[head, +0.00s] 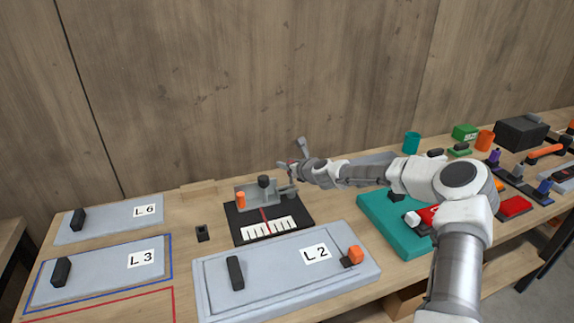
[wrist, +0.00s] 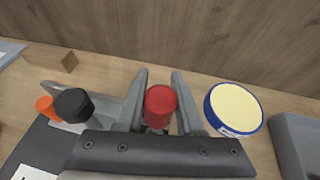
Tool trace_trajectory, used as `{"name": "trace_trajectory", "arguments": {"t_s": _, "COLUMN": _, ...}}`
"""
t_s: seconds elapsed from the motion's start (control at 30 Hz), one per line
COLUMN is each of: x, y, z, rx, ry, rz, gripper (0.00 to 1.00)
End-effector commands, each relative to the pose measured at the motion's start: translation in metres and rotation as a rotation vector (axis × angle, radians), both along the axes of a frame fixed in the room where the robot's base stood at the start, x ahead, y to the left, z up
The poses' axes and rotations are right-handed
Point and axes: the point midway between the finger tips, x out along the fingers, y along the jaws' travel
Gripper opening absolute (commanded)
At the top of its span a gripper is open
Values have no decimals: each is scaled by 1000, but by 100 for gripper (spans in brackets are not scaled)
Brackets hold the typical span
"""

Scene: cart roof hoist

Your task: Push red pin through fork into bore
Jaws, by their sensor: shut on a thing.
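The red pin (wrist: 160,104) shows its round red end in the wrist view, between the two grey fingers of my gripper (wrist: 161,108). My gripper is shut on it. In the head view my gripper (head: 290,172) is at the right end of the grey fixture (head: 254,190), with a speck of red at its tip. The fixture stands on a black base and carries a black knob (head: 264,181) and an orange cylinder (head: 241,200). I cannot make out the fork or the bore clearly, nor whether the pin's far end is in either.
A white scale (head: 270,229) with a red pointer lies in front of the fixture. A blue-rimmed round disc (wrist: 236,109) is right of my gripper. Panel L2 (head: 215,275) is in front; a teal tray (head: 375,210) is to the right. A wooden wall (head: 250,80) stands behind.

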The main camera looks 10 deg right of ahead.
Motion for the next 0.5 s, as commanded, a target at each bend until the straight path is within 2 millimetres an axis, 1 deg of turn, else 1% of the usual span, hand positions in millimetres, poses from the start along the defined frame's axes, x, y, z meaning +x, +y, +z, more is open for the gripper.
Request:
{"name": "trace_trajectory", "arguments": {"t_s": 0.27, "x": 0, "y": 0, "z": 0, "rx": 0, "ry": -1, "rz": 0, "gripper": 0}}
{"name": "trace_trajectory", "arguments": {"t_s": 0.5, "x": 0, "y": 0, "z": -5, "rx": 0, "ry": -1, "rz": 0, "gripper": 0}}
